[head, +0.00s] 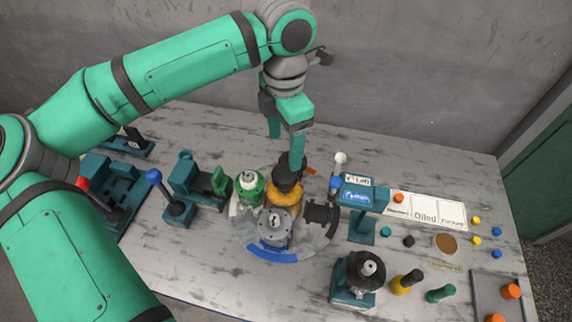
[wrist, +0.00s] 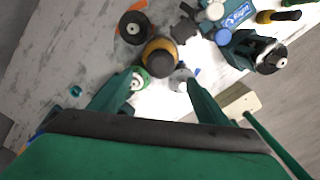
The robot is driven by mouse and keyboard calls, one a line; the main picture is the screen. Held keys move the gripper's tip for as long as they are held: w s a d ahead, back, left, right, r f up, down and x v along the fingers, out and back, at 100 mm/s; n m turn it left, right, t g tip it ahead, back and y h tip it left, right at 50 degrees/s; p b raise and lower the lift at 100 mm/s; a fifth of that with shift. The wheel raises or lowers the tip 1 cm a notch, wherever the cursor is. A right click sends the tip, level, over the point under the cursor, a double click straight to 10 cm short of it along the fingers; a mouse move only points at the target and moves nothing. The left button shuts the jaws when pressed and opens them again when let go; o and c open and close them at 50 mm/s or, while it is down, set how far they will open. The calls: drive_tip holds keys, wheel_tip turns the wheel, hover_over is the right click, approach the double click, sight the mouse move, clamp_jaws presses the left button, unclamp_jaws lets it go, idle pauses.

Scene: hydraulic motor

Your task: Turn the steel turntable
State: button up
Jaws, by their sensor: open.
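The steel turntable (head: 318,240) is a round grey plate on the table, with a blue mark (head: 270,257) on its front rim and an orange mark at its back right. It bears a green part (head: 249,187), a yellow part with a black top (head: 285,192), a grey metal part (head: 274,228) and a dark part (head: 320,212). My gripper (head: 287,145) is open above the turntable's back, close to the black top; contact cannot be told. In the wrist view, the open, empty fingers (wrist: 160,78) stand either side of the green and grey parts.
Left of the turntable stand a blue-knobbed lever (head: 172,196) and teal fixtures. A teal post with a labelled head (head: 362,192) stands close at right. A black-topped teal device (head: 357,278) and several small coloured pieces lie right. Clear table lies behind.

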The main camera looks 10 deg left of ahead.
sight(286, 172)
wheel_tip(286, 172, down, 10)
drive_tip(key=shift+r, duration=0.1)
idle(0.4)
drive_tip(key=shift+d, duration=0.1)
drive_tip(key=c, duration=1.5)
